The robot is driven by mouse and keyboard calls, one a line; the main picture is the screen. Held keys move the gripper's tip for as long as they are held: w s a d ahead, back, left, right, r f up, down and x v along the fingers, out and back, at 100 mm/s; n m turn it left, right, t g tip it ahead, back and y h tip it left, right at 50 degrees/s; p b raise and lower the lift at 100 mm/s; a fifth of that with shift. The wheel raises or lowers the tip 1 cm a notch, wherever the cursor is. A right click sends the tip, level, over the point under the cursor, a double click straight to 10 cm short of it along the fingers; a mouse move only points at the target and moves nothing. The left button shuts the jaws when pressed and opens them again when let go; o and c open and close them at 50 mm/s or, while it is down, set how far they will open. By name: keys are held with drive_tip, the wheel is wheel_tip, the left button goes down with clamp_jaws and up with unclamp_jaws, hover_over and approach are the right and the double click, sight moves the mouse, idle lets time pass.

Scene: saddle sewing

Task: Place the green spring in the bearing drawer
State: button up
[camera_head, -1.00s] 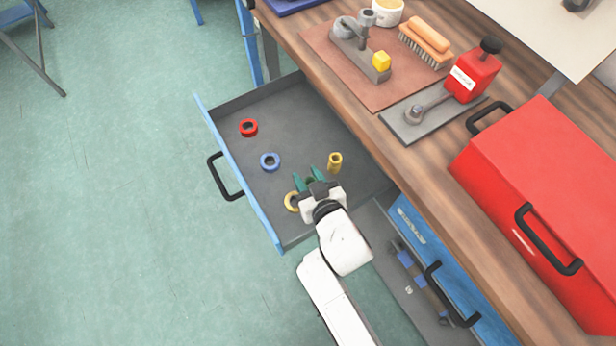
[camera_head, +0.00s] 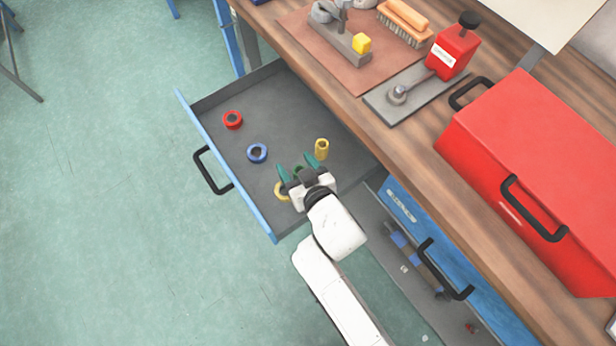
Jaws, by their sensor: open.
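The open upper drawer (camera_head: 209,155) has a grey floor and a blue front, and holds several ring-shaped parts. My gripper (camera_head: 298,168) is over its near right part, with its two teal fingers spread apart. A small green piece, apparently the green spring (camera_head: 298,171), shows between the fingers, in or just above the drawer; the gripper partly hides it, and I cannot tell whether it touches a finger. A red ring (camera_head: 232,120), a blue ring (camera_head: 257,153) and a yellow tube (camera_head: 321,149) are in the drawer. A yellow ring (camera_head: 281,191) is partly hidden beside my gripper.
A lower drawer (camera_head: 381,217) with blue-topped items is open at the right, below. Open floor (camera_head: 110,200) is at left.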

drive_tip(key=v, duration=1.1)
drive_tip(key=shift+s+r, duration=0.2)
drive_tip(key=shift+s, duration=0.1)
drive_tip(key=shift+d, duration=0.15)
